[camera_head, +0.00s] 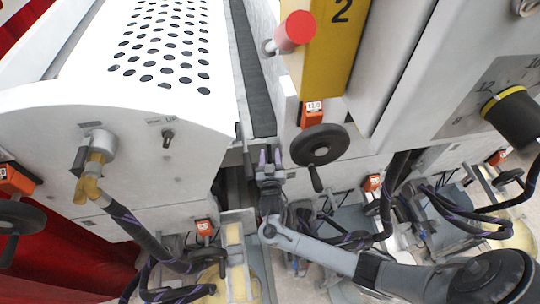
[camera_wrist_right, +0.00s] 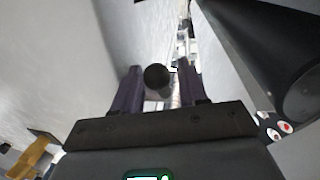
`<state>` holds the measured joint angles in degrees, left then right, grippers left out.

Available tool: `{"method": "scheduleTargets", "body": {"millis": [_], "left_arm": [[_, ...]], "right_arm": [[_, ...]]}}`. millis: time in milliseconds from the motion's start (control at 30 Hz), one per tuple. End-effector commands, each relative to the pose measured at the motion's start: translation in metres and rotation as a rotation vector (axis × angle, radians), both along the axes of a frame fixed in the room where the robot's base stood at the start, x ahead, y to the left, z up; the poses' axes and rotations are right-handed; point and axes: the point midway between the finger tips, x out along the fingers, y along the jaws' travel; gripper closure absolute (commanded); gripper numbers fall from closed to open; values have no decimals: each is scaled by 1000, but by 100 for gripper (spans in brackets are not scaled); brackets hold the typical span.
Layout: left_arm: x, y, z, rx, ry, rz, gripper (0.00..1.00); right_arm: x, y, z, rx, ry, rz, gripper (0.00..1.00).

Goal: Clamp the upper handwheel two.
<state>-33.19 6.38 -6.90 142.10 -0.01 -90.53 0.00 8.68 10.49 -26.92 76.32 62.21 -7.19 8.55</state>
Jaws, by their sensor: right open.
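The upper black handwheel (camera_head: 319,145) sits on the grey machine front below the yellow panel marked 2. Its crank handle (camera_head: 317,179) points down. An orange counter (camera_head: 312,113) sits just above it. My right gripper (camera_head: 270,156) is open, just left of the handwheel and apart from it in the head view. In the right wrist view, a dark round knob (camera_wrist_right: 156,76) shows between the purple fingers. I cannot tell whether it lies within their reach or beyond. A large dark rounded part (camera_wrist_right: 285,65) fills the upper right there. My left gripper is out of view.
A red-capped cylinder (camera_head: 294,32) sticks out by the yellow panel (camera_head: 332,50). A perforated white cover (camera_head: 165,50) lies left of the dark gap. Black hoses (camera_head: 150,245) and other handwheels (camera_head: 18,218) crowd the lower area. A black knob (camera_head: 513,115) is at right.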

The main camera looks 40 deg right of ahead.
Motion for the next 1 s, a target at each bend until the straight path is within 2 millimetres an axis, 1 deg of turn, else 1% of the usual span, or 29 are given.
{"method": "scheduleTargets", "body": {"millis": [267, 367, 500, 567, 867, 1000], "left_arm": [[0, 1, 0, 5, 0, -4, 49], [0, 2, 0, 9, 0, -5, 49], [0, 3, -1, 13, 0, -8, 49], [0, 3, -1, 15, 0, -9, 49], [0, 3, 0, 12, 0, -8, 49], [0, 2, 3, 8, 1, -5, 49]], "right_arm": [[1, -1, 0, 0, 0, 0, 58], [1, -1, 0, 1, -1, 0, 70], [1, -1, 0, 1, -1, 0, 91], [1, -1, 0, 1, -1, 0, 100], [2, 0, 1, 3, 2, 1, 100], [10, 0, 3, 16, 21, 1, 100]]}}
